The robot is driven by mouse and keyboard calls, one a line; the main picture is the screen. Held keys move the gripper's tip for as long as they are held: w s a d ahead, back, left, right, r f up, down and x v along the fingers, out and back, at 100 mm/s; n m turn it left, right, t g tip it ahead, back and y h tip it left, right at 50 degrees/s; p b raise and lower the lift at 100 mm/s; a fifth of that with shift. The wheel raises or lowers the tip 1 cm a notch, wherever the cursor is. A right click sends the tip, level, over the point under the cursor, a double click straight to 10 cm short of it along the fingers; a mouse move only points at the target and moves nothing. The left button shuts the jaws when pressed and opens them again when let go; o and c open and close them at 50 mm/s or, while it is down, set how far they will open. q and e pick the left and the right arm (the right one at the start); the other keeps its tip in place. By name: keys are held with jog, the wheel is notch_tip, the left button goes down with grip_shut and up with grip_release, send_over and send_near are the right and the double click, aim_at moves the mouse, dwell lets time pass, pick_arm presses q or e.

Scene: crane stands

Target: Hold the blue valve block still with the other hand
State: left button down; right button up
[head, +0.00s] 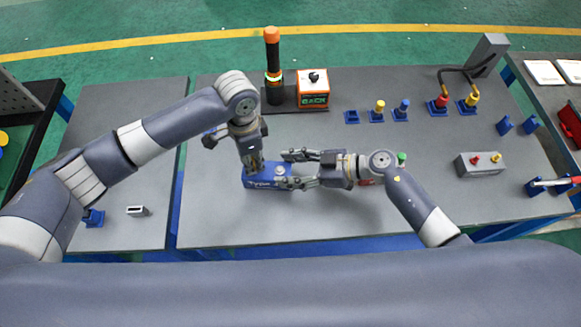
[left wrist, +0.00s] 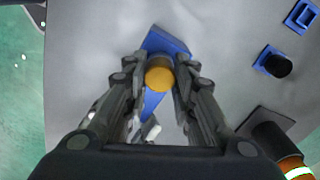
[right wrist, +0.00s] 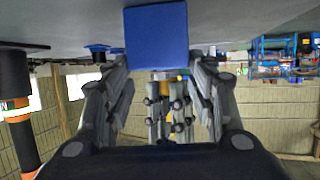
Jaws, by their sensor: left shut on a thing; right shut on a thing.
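The blue valve block (head: 262,181) stands on the grey table, below my left gripper (head: 254,163). In the left wrist view the left fingers are closed around a round orange-yellow knob (left wrist: 160,78), with the blue block (left wrist: 165,42) beneath it. My right gripper (head: 289,169) reaches in from the right, its fingers on either side of the block's right end. In the right wrist view the blue block (right wrist: 157,38) fills the space between the right fingertips, and the left fingers show behind it. The knob is mostly hidden in the head view.
A black-and-orange cylinder (head: 273,65) and an orange-and-white box (head: 313,88) stand on a dark plate behind. Small blue holders, some with yellow or blue knobs (head: 378,110), stand at back right. A grey box (head: 480,165) stands at right. The table's front left is clear.

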pick_arm(q)
jog(key=shift+s, duration=0.1)
jog(key=n, duration=0.3)
jog(key=shift+d+n, duration=0.1)
jog(key=shift+n, duration=0.9)
jog(key=shift+s+n, duration=0.1)
jog(key=shift+n, duration=1)
jog(key=n, duration=0.3)
jog(key=n, duration=0.4)
jog(key=shift+n, duration=0.6)
